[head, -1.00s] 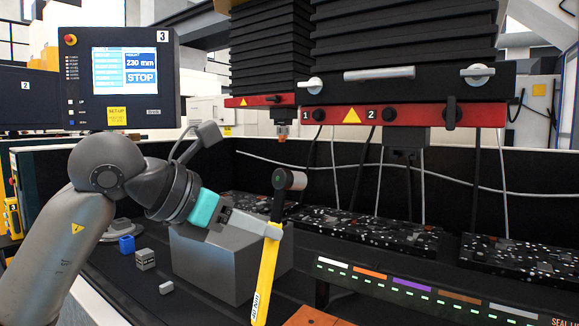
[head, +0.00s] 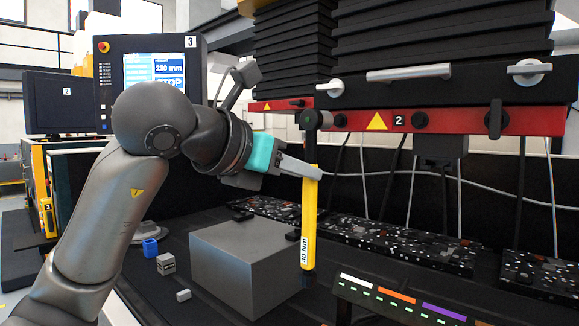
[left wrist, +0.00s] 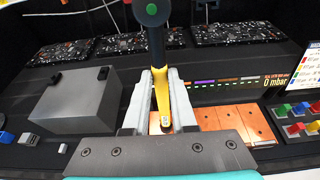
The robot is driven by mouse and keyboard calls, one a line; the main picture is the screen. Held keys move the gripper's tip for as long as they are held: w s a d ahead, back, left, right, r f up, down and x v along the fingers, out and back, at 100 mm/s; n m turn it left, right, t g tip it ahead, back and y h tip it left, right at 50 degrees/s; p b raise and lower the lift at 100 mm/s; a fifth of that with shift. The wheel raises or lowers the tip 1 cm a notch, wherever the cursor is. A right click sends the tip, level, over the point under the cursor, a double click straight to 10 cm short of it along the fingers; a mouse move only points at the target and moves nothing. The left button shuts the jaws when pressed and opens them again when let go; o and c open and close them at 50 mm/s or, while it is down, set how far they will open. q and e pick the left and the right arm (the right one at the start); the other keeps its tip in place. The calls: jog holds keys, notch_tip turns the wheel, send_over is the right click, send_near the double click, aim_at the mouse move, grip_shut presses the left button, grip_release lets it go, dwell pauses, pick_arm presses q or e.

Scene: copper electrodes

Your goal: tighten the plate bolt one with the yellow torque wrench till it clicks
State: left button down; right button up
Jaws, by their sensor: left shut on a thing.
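My left gripper (head: 314,172) is shut on the yellow torque wrench (head: 309,215), which is marked 40 Nm. The wrench hangs nearly upright, its dark head (head: 313,119) at the top. In the head view, that head overlaps the red plate (head: 450,121), just left of the dark bolt (head: 340,121) at the label 1 place. The head hides that label. I cannot tell whether the head touches the plate or bolt. A second bolt (head: 420,121) is beside label 2. In the left wrist view, the wrench (left wrist: 161,90) stands between the fingers. My right gripper is not in view.
A grey block (head: 245,262) stands on the dark bench below my left gripper. Speckled boards (head: 400,245) lie behind it. Copper plates (left wrist: 240,122) lie right of the wrench in the left wrist view. Cables hang below the red plate.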

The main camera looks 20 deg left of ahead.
aim_at(316, 165)
pick_arm(q)
jog(key=shift+w+d+r, duration=0.1)
jog(key=shift+w+d, duration=0.2)
jog(key=shift+w, duration=0.55)
dwell(0.3)
jog(key=shift+w+d+p, duration=0.15)
jog(key=shift+w+d, duration=0.05)
jog(key=shift+w, duration=0.4)
jog(key=shift+w+d+p, duration=0.15)
jog(key=shift+w+d, duration=0.05)
jog(key=shift+w, duration=0.35)
dwell(0.5)
